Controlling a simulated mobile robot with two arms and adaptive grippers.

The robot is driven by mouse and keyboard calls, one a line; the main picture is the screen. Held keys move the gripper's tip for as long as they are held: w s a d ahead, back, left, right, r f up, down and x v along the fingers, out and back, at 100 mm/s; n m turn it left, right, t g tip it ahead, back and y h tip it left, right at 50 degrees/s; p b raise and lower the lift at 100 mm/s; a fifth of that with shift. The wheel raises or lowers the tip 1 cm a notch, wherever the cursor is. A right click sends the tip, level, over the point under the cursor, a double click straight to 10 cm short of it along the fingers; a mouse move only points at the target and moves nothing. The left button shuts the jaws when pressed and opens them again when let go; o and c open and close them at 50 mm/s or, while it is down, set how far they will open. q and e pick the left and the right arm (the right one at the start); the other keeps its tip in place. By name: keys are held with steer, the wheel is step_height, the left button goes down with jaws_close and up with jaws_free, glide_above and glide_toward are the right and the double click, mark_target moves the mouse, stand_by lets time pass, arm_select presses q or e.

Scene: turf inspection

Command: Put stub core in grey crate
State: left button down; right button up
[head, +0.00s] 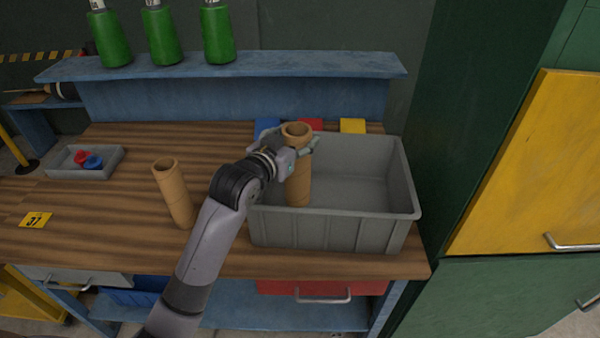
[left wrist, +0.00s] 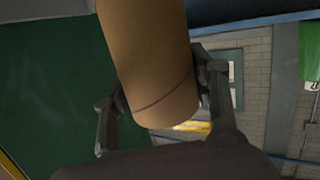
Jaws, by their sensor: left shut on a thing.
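My left gripper (head: 292,147) is shut on a tan cylindrical core (head: 299,180). It holds the core upright at the left part of the grey crate (head: 330,232), with the core's lower part inside the crate walls. In the left wrist view the same core (left wrist: 150,60) stands between the two fingers (left wrist: 160,105). I cannot tell whether its lower end touches the crate floor. A second tan core (head: 174,195) stands on the wooden bench, left of my arm. The rest of the crate looks empty. My right gripper is not in view.
A small grey tray (head: 112,172) with red and blue items lies at the bench's left. A yellow tag (head: 35,220) lies near the front. Blue (head: 267,125), red (head: 311,125) and yellow (head: 352,126) blocks are behind the crate. Green bottles (head: 161,38) stand on the shelf above.

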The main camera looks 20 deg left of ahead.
mark_target(298, 172)
arm_select(q)
step_height(298, 172, down, 6)
steer(key=shift+w+f, duration=0.15)
steer(key=shift+f, duration=0.1)
step_height(298, 172, down, 3)
steer(key=shift+r, duration=0.2)
steer(key=shift+f, duration=0.4)
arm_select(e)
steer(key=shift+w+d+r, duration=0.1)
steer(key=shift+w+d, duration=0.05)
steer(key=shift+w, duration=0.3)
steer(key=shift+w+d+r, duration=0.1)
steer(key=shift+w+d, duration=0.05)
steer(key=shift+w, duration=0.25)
arm_select(q)
steer(key=c, duration=1)
jaws_free()
steer(key=shift+f, duration=0.1)
steer(key=o, duration=0.4)
steer(key=shift+c, duration=0.2)
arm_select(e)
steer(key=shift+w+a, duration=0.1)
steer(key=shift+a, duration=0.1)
